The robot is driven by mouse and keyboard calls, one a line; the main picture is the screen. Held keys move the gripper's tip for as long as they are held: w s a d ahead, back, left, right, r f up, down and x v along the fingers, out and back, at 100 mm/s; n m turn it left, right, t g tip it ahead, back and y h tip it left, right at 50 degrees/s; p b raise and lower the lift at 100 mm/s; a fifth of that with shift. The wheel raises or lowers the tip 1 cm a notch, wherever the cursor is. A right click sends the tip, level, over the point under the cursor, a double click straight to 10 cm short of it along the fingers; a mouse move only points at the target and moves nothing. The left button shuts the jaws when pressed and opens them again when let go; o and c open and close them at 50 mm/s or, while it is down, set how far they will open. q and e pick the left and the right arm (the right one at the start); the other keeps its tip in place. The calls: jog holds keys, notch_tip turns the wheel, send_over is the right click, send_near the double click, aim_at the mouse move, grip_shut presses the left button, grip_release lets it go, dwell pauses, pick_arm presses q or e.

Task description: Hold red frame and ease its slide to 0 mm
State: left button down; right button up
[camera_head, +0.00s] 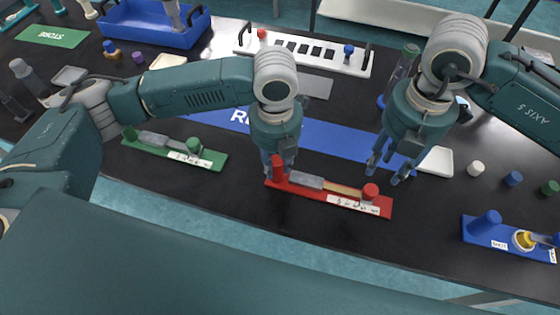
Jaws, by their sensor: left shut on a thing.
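The red frame (318,192) lies on the black table in front of me. A red post stands at its left end, and a red knob (370,191) sits toward its right end. A grey slide block (306,180) and a tan strip (343,188) lie between them, with a white scale label (353,204) along the front edge. My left gripper (279,166) is shut on the red post at the frame's left end. My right gripper (389,176) is open and empty, above and just behind the red knob. The scale reading is too small to tell.
A green frame (214,160) lies to the left and a blue frame (480,238) to the right. A blue mat (330,141) runs behind the red frame. A white rack (300,50) and a blue bin (150,30) stand at the back. Bare table lies right of the red frame.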

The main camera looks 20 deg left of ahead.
aim_at(372, 189)
jog(key=shift+o, duration=0.4)
jog(key=shift+w, duration=0.1)
jog(key=w+d+m+g+y, duration=0.2)
jog(key=w+d+g+y, duration=0.1)
jog(key=d, duration=0.1)
jog(key=x, duration=1.1)
jog(key=shift+a+r, duration=0.2)
jog(key=shift+a, duration=0.2)
